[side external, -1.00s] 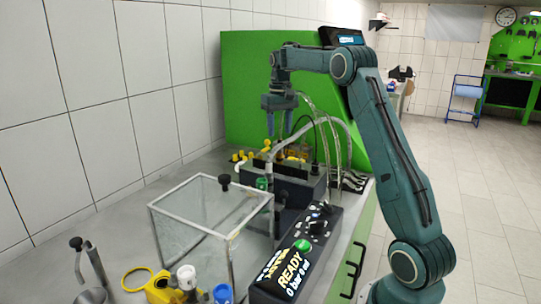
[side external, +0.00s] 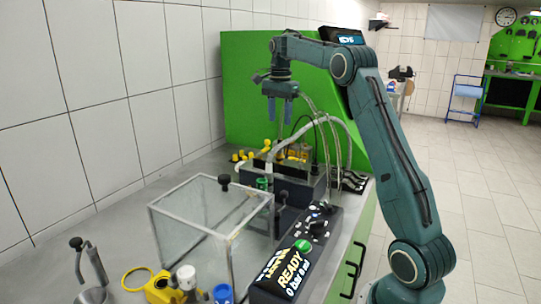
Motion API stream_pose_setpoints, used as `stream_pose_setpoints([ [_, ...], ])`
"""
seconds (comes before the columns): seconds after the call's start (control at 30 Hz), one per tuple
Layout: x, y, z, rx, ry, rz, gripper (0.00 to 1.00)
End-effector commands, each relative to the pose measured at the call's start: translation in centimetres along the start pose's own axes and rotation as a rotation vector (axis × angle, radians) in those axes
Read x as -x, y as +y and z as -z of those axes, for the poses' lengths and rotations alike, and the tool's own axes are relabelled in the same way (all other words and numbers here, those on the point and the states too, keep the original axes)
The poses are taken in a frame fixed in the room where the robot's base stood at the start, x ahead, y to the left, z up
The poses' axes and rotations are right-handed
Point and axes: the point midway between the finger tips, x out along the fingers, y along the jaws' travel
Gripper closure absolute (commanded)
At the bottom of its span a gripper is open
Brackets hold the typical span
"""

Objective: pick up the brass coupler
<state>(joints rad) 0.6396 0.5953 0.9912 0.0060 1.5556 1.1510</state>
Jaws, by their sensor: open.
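My gripper (side external: 280,117) is open, pointing down, with its two blue fingers apart and nothing visible between them. It hangs in front of the green panel, above the dark bench unit with yellow parts. Small brassy-yellow fittings (side external: 294,150) show at the back of this unit, below and slightly right of my gripper. I cannot tell which of them is the brass coupler; the parts are small and partly hidden by hoses and the unit's edge.
A clear box (side external: 205,228) with a metal frame stands on the bench in front. A black control box (side external: 287,262) reading READY is at its right. Clear hoses (side external: 345,150) loop right of my gripper. Yellow, white and blue parts (side external: 188,278) lie at the front edge.

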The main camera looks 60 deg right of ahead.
Motion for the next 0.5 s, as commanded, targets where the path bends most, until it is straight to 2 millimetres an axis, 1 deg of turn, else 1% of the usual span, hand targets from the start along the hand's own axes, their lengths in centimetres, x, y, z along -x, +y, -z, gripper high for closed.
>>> stream_pose_setpoints([
  [0.1, 0.1, 0.0, 0.0, -0.034, 0.0, 0.001, 0.53],
  [0.3, 0.0, 0.0, 0.0, -0.039, 0.0, 0.0, 0.53],
  [0.5, -1.0, 0.0, 0.0, -0.038, 0.0, -0.001, 0.53],
])
